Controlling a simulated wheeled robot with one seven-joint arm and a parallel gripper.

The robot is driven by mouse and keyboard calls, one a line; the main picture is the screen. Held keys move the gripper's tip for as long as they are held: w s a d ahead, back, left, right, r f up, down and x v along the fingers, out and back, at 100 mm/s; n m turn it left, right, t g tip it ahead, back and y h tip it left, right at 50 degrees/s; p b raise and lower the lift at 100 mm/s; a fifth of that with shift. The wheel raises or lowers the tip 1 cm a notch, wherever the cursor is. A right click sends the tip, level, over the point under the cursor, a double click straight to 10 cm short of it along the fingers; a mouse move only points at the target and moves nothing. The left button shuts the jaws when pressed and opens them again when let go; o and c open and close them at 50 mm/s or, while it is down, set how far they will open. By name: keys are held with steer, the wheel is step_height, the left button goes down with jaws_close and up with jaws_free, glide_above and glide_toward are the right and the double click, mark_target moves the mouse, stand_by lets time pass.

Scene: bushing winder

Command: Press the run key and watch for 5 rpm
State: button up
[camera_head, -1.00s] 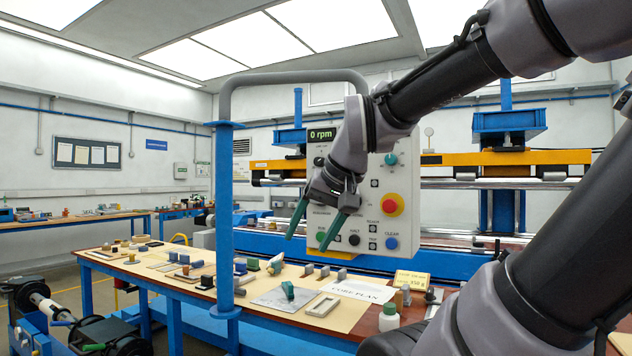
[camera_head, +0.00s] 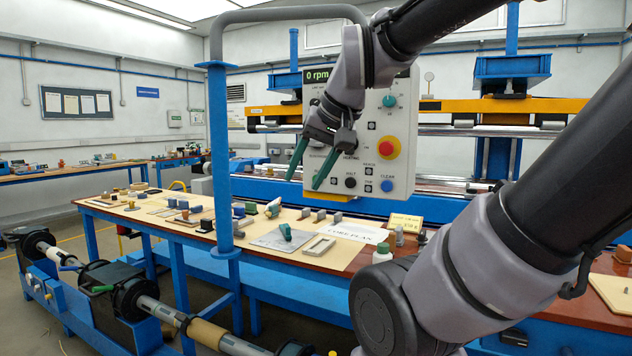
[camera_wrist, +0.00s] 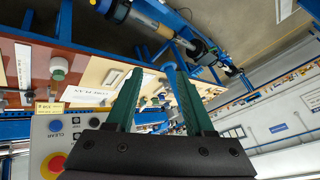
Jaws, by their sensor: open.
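The grey control panel (camera_head: 405,150) hangs from a pipe arm in the head view. Its display (camera_head: 318,75) reads 0 rpm. A black halt key (camera_head: 350,182) and a blue clear key (camera_head: 387,186) sit along its lower edge. The run key is hidden behind my gripper's green fingers. My gripper (camera_head: 303,183) is open and empty, pointing down in front of the panel's lower left; I cannot tell if it touches. In the wrist view its fingers (camera_wrist: 153,70) are apart, with the panel's blue key (camera_wrist: 55,125) at lower left.
A red stop button (camera_head: 389,147) and a teal knob (camera_head: 389,101) stick out of the panel. A blue post (camera_head: 220,150) stands left of my gripper. Below is a workbench (camera_head: 260,222) with several small parts. A winding shaft (camera_head: 160,312) runs at lower left.

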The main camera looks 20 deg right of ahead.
jaws_close()
stand_by(1.4)
